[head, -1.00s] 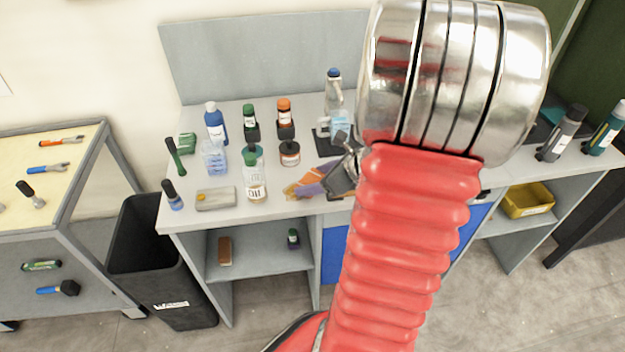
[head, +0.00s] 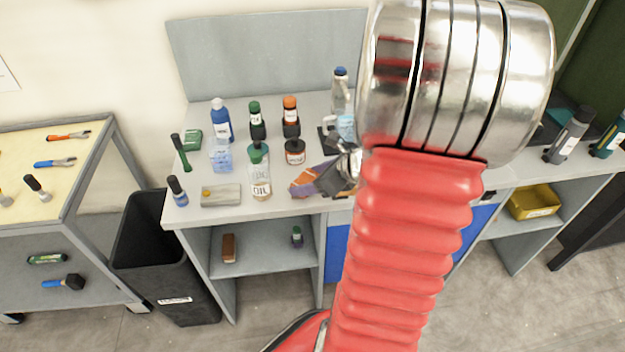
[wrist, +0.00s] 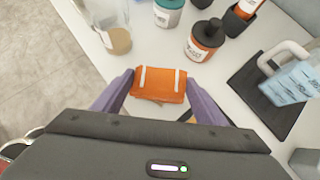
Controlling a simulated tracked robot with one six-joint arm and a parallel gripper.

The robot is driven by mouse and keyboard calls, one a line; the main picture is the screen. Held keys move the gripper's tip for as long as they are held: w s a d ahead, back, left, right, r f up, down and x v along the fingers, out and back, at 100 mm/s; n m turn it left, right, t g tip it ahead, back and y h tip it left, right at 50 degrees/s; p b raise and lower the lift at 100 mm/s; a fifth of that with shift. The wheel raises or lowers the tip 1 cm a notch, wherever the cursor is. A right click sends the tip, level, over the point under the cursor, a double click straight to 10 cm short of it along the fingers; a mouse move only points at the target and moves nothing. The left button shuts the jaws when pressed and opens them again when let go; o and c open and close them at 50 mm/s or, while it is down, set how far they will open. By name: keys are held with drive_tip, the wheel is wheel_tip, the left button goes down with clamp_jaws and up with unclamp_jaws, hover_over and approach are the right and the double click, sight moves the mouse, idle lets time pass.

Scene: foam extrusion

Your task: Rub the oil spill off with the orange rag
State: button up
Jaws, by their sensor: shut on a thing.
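The orange rag (wrist: 158,84), with two pale stripes, is between the purple fingers of my gripper (wrist: 158,90) in the wrist view. My gripper is shut on it, low over the light grey worktop near its front edge. In the head view my gripper (head: 318,183) is partly behind my red arm, and a bit of the orange rag (head: 302,179) shows at its left. A small tan patch shows just under the rag in the wrist view. I cannot tell whether it is the oil spill; no other spill is clearly visible.
A clear bottle marked OIL (head: 260,178) stands left of my gripper. A dark tray (wrist: 272,92) with a light blue item is to the right. Several more bottles stand behind.

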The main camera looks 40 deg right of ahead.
sight(288, 184)
drive_tip(key=shift+a, duration=0.1)
drive_tip(key=shift+w+a+f, duration=0.15)
drive_tip(key=shift+w+a, duration=0.65)
drive_tip(key=shift+a, duration=0.3)
drive_tip(key=shift+w+a+f, duration=0.1)
drive_tip(key=shift+w+a, duration=0.65)
drive_tip(key=shift+a, duration=0.35)
drive_tip(key=shift+f, duration=0.15)
drive_tip(key=shift+s+d, duration=0.8)
drive_tip(key=shift+d, duration=0.35)
